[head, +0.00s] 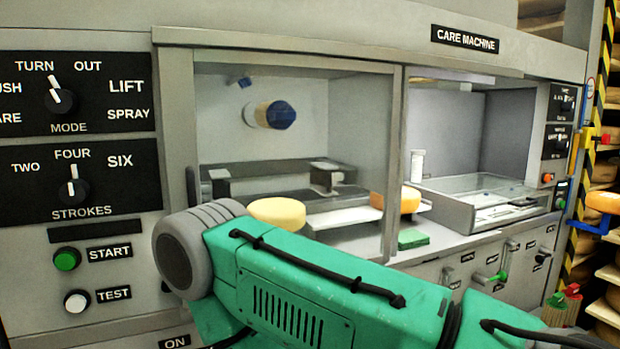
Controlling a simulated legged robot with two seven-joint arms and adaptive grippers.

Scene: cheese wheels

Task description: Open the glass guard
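The glass guard (330,105) is a clear framed pane on the care machine, and it stands across the left bay in the head view. An upright grey bar (192,186), which looks like its handle, is at its left edge. A green arm link of mine comes in from the lower right and ends in a grey rounded joint in front of the guard's lower left part. It hides the guard's lower edge. Neither of my grippers shows, so I cannot see whether one touches the handle.
Behind the glass are a pale cheese wheel (277,213) and a blue-ended cylinder (280,115). The right bay holds a clear-lidded box (485,190). Knobs and a green START button (67,259) are at left.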

